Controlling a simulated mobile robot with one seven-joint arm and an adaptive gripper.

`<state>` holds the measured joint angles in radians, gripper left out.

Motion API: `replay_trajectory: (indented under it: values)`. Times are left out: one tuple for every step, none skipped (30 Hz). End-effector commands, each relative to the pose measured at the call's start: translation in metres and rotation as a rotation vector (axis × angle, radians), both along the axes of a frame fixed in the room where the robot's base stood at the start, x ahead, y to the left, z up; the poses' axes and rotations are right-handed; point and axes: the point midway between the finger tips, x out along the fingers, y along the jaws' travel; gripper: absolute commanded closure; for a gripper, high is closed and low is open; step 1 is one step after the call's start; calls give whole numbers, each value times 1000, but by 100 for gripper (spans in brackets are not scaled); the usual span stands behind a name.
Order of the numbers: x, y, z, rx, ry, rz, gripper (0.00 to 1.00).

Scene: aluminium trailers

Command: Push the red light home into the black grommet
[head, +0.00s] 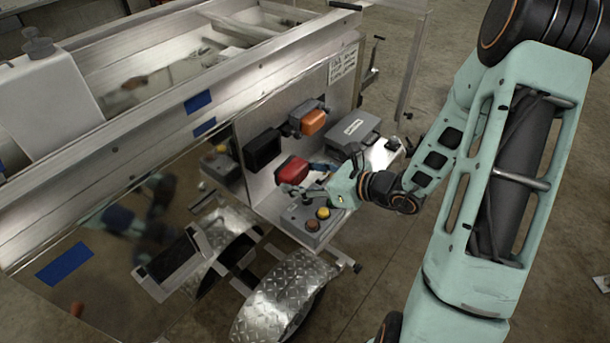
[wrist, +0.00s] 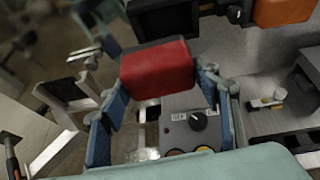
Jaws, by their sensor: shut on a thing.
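The red light (head: 291,170) is a rounded red block with a dark back. My gripper (head: 305,178) is shut on it; in the wrist view the red light (wrist: 158,66) sits between the two blue fingers of my gripper (wrist: 162,85). The black grommet (head: 263,150) is a square black piece on the upright panel, up and left of the light in the head view. In the wrist view the grommet (wrist: 165,21) shows just beyond the light, its lower part hidden. The light looks outside the grommet; I cannot tell whether they touch.
An orange light (head: 313,122) is mounted in black to the right of the grommet. A grey control box (head: 313,224) with a knob and coloured buttons lies below my gripper. A grey case (head: 354,132) stands at right. A diamond-plate fender (head: 283,300) is in front.

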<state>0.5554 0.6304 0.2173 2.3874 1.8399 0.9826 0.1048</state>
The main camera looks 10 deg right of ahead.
Motion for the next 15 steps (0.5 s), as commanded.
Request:
replay_trajectory:
  values:
    - [3,-3,-1,12,-6,-25,70]
    - [4,-5,-1,14,-11,-39,70]
    - [6,-7,-1,20,-15,-53,70]
    - [7,-9,-1,22,-18,-62,70]
    - [8,-9,-1,24,-21,-67,70]
    - [8,-10,-1,25,-23,-73,70]
    - [9,-11,-1,26,-24,-75,70]
    - [9,-11,-1,26,-25,-77,70]
    - [9,-11,0,27,-24,-77,70]
    - [9,-11,0,26,-25,-77,70]
    - [9,-11,0,26,-25,-77,70]
    - [9,-11,0,26,-25,-76,70]
    - [9,-11,0,25,-24,-76,70]
    - [9,-11,0,25,-24,-76,70]
    - [9,-11,0,25,-24,-76,70]
